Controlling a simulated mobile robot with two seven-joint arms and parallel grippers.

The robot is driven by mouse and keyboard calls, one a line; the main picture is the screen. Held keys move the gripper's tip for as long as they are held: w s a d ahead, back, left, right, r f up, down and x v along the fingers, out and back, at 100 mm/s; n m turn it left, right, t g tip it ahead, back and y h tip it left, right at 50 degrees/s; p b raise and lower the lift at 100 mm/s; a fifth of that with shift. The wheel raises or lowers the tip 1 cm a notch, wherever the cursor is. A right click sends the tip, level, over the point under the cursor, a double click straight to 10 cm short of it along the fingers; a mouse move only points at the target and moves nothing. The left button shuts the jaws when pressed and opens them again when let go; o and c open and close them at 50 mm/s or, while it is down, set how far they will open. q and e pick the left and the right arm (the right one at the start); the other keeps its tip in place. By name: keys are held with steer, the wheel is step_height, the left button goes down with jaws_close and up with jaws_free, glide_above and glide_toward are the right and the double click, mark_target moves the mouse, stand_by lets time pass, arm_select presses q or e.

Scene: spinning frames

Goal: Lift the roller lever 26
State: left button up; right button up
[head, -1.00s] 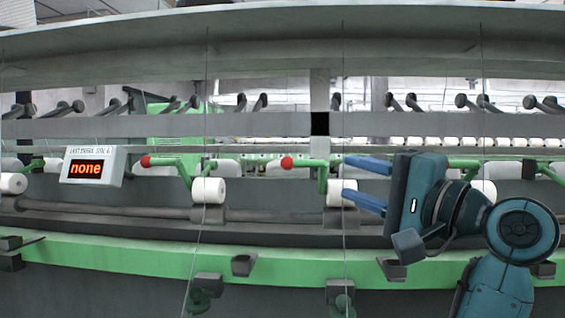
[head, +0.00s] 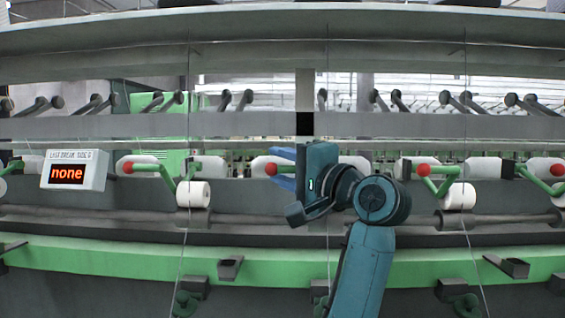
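Several green roller levers with red knobs line the spinning frame. No number shows on the levers, so I cannot tell which is 26. My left gripper points left, its two blue fingers apart, one above and one below the level of the knob. I cannot tell whether they touch it. The gripper body hides the rest of that lever. My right gripper is not in view.
A display box (head: 73,169) reading "none" is mounted at the left. A green rail (head: 120,256) runs across below, with dark brackets. White rollers (head: 193,194) sit along a grey bar. Thin vertical threads cross the front.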

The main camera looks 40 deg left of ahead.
arm_select(q)
jaws_close()
stand_by(0.4)
